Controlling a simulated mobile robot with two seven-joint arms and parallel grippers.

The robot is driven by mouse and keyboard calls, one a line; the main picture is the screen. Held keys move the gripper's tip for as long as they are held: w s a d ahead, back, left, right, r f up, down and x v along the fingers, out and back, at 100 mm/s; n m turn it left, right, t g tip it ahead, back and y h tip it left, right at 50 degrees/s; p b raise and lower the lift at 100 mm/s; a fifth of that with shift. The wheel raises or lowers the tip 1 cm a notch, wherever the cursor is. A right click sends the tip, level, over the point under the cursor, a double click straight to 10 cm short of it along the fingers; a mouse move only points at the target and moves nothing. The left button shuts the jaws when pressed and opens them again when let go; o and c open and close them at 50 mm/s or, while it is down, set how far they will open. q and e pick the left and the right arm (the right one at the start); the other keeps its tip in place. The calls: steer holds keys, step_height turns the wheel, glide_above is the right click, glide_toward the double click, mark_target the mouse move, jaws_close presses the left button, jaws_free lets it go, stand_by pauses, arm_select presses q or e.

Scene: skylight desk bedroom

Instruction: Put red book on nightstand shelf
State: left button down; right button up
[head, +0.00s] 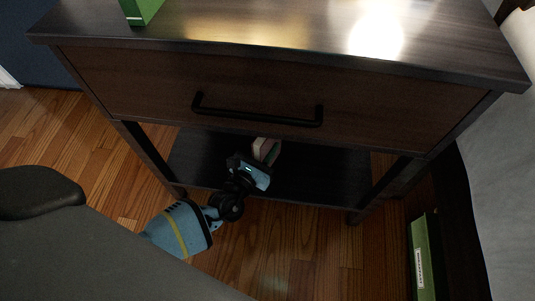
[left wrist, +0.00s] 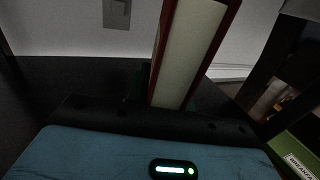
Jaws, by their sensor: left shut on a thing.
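The nightstand (head: 270,90) is dark wood with one drawer above an open lower shelf (head: 325,178). My left gripper (head: 260,163) reaches into the opening over that shelf and is shut on the red book (head: 267,150). In the left wrist view the red book (left wrist: 190,55) stands roughly upright, slightly tilted, with pale page edges facing the camera and red cover edges. The fingers are mostly hidden in both views. I cannot tell whether the book's bottom touches the shelf. My right gripper is not in view.
A black handle (head: 258,112) crosses the drawer front above my arm. A green object (head: 140,10) stands on the nightstand top. A green book-like object (head: 424,255) is low at the right, by the bed (head: 500,130). Nightstand legs flank the shelf opening.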

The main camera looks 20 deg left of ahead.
arm_select(q)
steer(key=shift+w+f+b, duration=0.1)
steer(key=shift+f+b, duration=1.1)
steer(key=shift+f, duration=0.5)
steer(key=shift+f, duration=0.1)
steer(key=c, duration=1.2)
jaws_free()
steer(key=s+a+p, duration=0.1)
steer(key=s+p, duration=0.2)
steer(key=s, duration=0.9)
steer(key=shift+a, duration=0.2)
